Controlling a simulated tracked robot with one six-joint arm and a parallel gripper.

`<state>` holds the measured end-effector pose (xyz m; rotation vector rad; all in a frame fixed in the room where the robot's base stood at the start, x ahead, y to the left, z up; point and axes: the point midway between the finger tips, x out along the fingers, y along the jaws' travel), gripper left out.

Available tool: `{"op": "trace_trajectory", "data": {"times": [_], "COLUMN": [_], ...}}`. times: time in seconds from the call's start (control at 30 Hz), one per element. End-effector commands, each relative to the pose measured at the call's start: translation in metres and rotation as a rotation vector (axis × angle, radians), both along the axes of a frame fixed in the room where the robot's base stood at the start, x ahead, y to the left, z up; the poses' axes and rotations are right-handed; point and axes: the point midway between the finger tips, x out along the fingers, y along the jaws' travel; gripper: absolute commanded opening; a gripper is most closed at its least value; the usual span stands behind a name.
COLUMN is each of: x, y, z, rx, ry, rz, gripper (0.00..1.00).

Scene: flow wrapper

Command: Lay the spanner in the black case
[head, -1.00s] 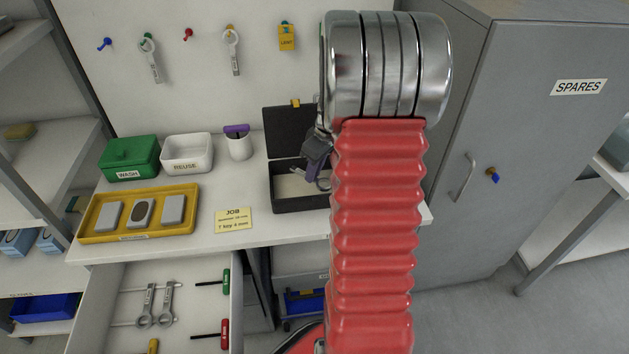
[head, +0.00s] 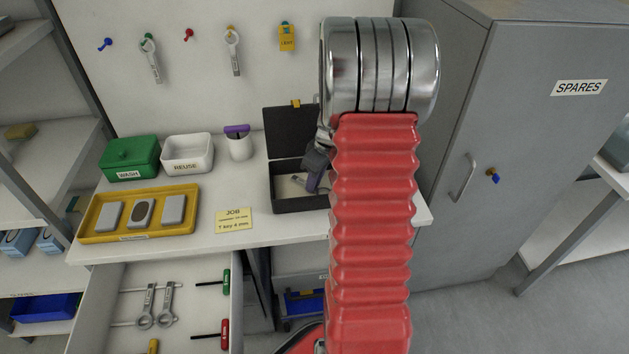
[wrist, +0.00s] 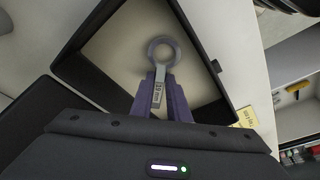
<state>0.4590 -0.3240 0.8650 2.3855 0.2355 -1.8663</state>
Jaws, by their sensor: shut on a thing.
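The black case (head: 276,201) stands open on the right of the bench, its lid raised at the back; its wall also shows in the wrist view (wrist: 216,64). My gripper (head: 312,182), partly hidden behind my arm in the head view, is low at the right side of the case. In the wrist view my gripper (wrist: 157,100) has its purple fingers shut on the grey ring-ended spanner (wrist: 161,74). The spanner's ring points away from the fingers, over the pale floor of the case. I cannot tell if the spanner touches the floor.
A yellow job card (head: 234,220) lies left of the case. A purple-topped white cup (head: 239,143), a REUSE bin (head: 187,153) and a yellow tray (head: 140,213) stand further left. Below is an open drawer with two spanners (head: 156,305). A grey SPARES cabinet (head: 495,150) is at right.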

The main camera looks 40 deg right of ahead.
Motion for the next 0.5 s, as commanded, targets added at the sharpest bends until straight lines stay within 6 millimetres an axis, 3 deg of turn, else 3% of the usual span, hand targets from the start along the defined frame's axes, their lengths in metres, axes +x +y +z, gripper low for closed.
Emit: {"op": "trace_trajectory", "data": {"times": [0.07, 0.1, 0.3, 0.5], "x": [-0.0001, 0.0000, -0.0002, -0.0002], "y": [-0.0002, -0.0002, -0.0002, -0.0003], "z": [-0.0017, -0.0014, -0.0013, -0.0013], "rx": [0.000, 0.000, 0.000, 0.000], "ry": [0.000, 0.000, 0.000, 0.000], "rz": [0.000, 0.000, 0.000, -0.001], "gripper": [0.00, 0.18, 0.32, 0.34]}}
